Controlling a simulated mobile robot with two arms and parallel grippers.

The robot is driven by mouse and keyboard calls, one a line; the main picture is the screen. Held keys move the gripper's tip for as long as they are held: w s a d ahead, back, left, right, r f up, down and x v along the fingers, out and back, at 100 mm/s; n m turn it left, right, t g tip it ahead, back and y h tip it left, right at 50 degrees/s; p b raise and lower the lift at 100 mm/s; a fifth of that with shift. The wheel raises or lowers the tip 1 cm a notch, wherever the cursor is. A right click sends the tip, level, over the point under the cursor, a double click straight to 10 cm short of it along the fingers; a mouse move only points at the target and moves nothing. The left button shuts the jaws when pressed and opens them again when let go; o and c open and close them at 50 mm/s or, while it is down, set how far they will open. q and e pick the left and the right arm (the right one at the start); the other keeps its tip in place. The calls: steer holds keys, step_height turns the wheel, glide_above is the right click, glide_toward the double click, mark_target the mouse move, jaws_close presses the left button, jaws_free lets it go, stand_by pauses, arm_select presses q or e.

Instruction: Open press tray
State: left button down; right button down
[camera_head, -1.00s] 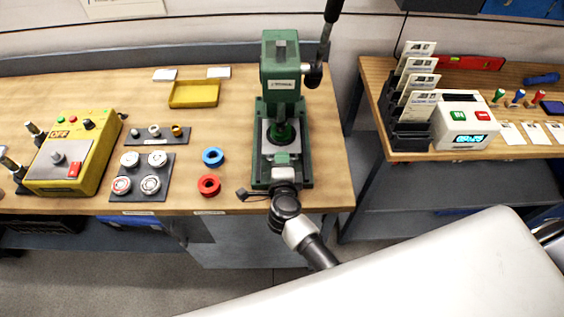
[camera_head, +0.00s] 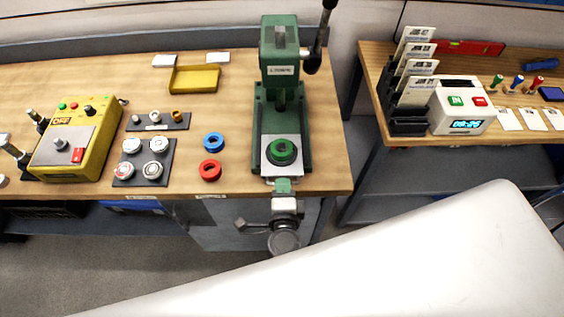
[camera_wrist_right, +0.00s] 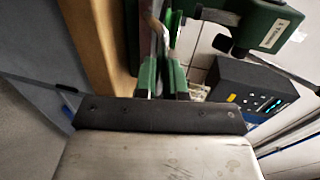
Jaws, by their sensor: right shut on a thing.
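The green press (camera_head: 280,60) stands on the wooden bench with its lever raised at the right. Its press tray (camera_head: 297,168), a silver plate bearing a round green holder (camera_head: 281,151), is slid out to the front end of the press base, clear of the ram. My right gripper (camera_head: 283,186) is at the tray's front edge, shut on its handle, which the fingers mostly hide. In the right wrist view, the green fingers (camera_wrist_right: 162,72) point at the press. My left gripper is not in view.
Red (camera_head: 210,170) and blue (camera_head: 213,142) rings lie left of the press. A dark pad (camera_head: 143,176) with several round parts and a yellow control box (camera_head: 75,140) are farther left. A second bench with a card rack (camera_head: 409,122) stands at right across a gap.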

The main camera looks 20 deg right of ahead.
steer(key=shift+s+a, duration=0.15)
steer(key=shift+s, duration=0.4)
steer(key=c, duration=1.2)
jaws_free()
steer(key=shift+w, duration=0.1)
steer(key=b+v, duration=0.3)
steer(key=v, duration=0.7)
steer(key=shift+s, duration=0.4)
steer(key=shift+a, duration=0.15)
